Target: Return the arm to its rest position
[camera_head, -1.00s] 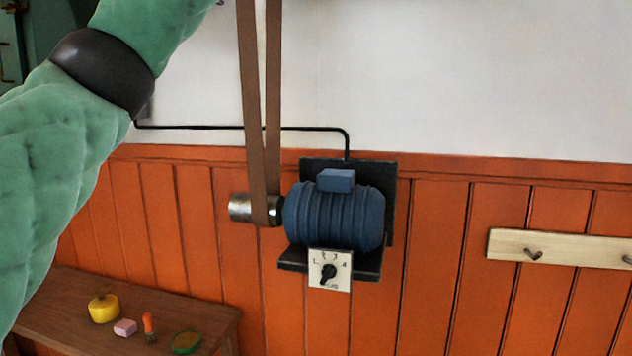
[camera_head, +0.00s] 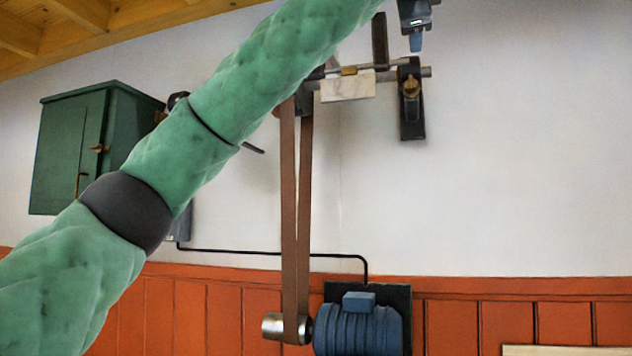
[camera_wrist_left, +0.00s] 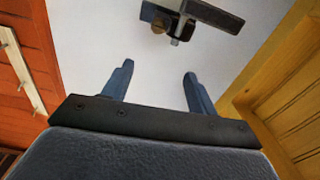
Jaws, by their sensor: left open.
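My left arm, in green sleeving, reaches from the lower left up to the top right of the head view. My left gripper (camera_head: 416,40) is partly cut off at the top edge there, above and a little right of the shaft bracket (camera_head: 411,100) on the wall. In the left wrist view my left gripper (camera_wrist_left: 153,92) shows two blue fingers spread apart with nothing between them. The bracket (camera_wrist_left: 222,17) shows beyond the fingers, apart from them. My right gripper is in neither view.
A blue motor (camera_head: 358,328) sits low on the wall, with a brown belt (camera_head: 289,220) rising to the overhead shaft. A green cabinet (camera_head: 75,150) hangs at the left, partly behind my arm. A pale tag (camera_head: 347,87) hangs below the shaft. The white wall at right is clear.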

